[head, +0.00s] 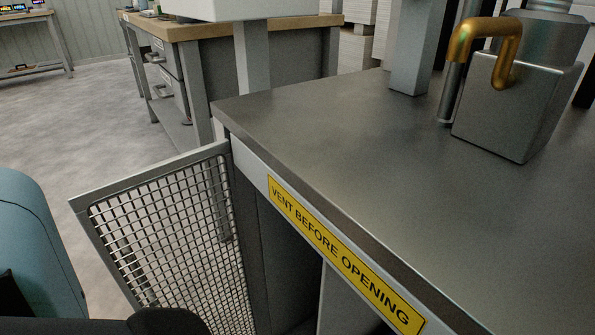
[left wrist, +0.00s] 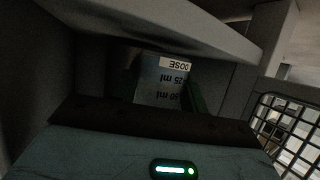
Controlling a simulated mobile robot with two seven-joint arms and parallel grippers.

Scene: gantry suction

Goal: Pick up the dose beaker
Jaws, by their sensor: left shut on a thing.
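The dose beaker (left wrist: 162,82) shows in the left wrist view, with a white DOSE label and ml marks that read upside down in this picture. My left gripper (left wrist: 163,98) has its dark fingers on both sides of it and is shut on it. The beaker is inside a dim grey compartment, under a shelf or top edge. Its lower part is hidden by my gripper's body, and I cannot tell whether it touches the surface below. The head view does not show the beaker or the left gripper. My right gripper is in neither view.
A metal cabinet (head: 330,150) with a yellow VENT BEFORE OPENING sign (head: 340,252) stands at the right. Its mesh door (head: 165,235) is swung open to the left and also shows in the left wrist view (left wrist: 285,122). A block with a copper pipe (head: 515,105) stands on top.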

